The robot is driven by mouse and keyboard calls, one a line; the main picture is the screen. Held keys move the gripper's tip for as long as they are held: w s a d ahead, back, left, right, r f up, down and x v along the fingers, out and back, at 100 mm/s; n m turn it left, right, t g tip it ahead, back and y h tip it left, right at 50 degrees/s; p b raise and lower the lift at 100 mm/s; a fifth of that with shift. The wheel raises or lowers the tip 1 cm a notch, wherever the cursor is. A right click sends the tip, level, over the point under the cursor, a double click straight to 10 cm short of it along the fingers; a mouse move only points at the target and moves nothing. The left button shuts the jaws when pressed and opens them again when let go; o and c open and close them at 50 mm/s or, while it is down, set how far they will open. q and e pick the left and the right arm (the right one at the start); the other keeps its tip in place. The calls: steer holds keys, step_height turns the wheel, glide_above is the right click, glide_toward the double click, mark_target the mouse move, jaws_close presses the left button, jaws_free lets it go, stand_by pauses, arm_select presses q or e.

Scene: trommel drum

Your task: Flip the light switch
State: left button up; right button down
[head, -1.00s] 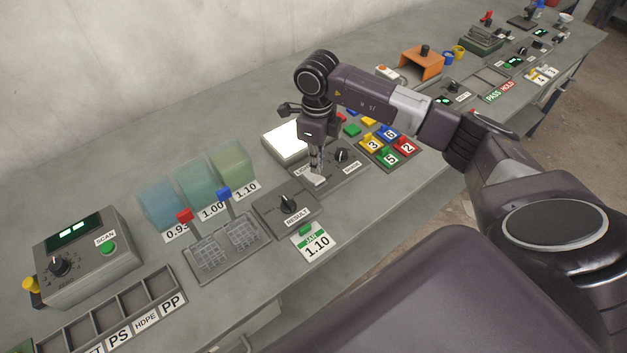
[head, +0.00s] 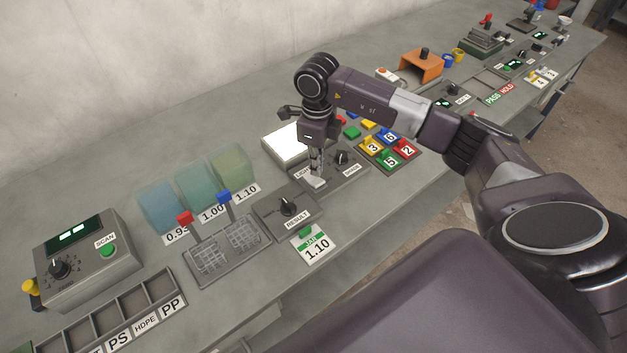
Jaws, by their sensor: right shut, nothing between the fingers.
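The light switch (head: 316,182) is a small pale rocker on a grey panel (head: 336,181), beside a label that reads "LIGHT", partly covered. My right gripper (head: 316,172) is shut and points down, its fingertips at the switch; I cannot tell whether they touch it. A white lit panel (head: 285,143) lies just behind the switch. My left gripper is not in view.
A black knob (head: 341,157) sits right of the switch. Numbered coloured tiles (head: 391,160) lie farther right. A RESULT knob (head: 287,206), coloured translucent blocks (head: 196,186) and a SCAN box (head: 85,258) stand to the left. A wall runs behind the bench.

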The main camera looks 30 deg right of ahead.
mark_target(316, 181)
steer(key=shift+f+b, duration=1.4)
steer(key=shift+f, duration=0.35)
stand_by(0.9)
steer(key=shift+r, duration=0.1)
steer(key=shift+r+p, duration=2.25)
steer(key=shift+r, duration=1.25)
steer(key=shift+f, duration=0.1)
